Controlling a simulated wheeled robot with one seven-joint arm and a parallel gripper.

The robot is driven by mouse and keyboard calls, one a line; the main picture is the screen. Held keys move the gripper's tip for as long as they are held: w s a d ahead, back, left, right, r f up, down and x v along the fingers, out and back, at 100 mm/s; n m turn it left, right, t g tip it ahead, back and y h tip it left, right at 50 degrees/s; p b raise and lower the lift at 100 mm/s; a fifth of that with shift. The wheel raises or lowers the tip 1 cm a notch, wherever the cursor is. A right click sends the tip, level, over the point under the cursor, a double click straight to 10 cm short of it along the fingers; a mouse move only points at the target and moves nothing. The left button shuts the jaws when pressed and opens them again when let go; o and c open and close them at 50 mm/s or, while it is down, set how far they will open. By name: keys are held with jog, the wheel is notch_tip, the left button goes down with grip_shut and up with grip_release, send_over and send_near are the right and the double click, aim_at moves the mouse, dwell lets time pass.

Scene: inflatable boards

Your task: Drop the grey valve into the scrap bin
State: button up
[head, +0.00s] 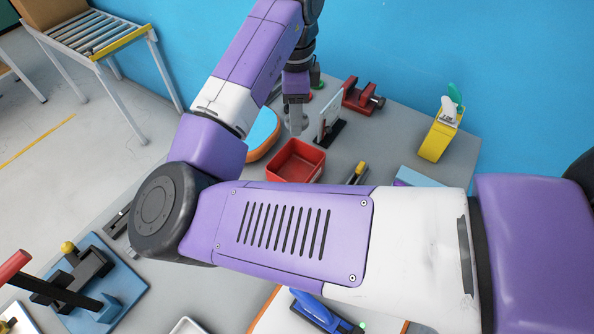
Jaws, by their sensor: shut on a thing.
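My gripper (295,113) points down over the grey table, just behind the red open bin (318,166). It is shut on a small grey thing, which fits the grey valve (299,124); the fingers and arm hide most of it. The red bin, likely the scrap bin, stands on the table just in front of the gripper in the picture. Its inside looks empty where I can see it. The held thing appears above the bin's far edge; its exact height is unclear.
A framed panel on a black stand (330,122) stands close right of the gripper. A blue and orange board (262,134) lies left. My arm hides much of the table.

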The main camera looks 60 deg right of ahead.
notch_tip(320, 180, down, 6)
jog(key=b, duration=0.4)
jog(key=shift+b, duration=0.4)
jog(key=o, duration=1.4)
jog(key=shift+r, duration=0.15)
notch_tip(320, 180, up, 8)
jog(key=shift+f, duration=0.2)
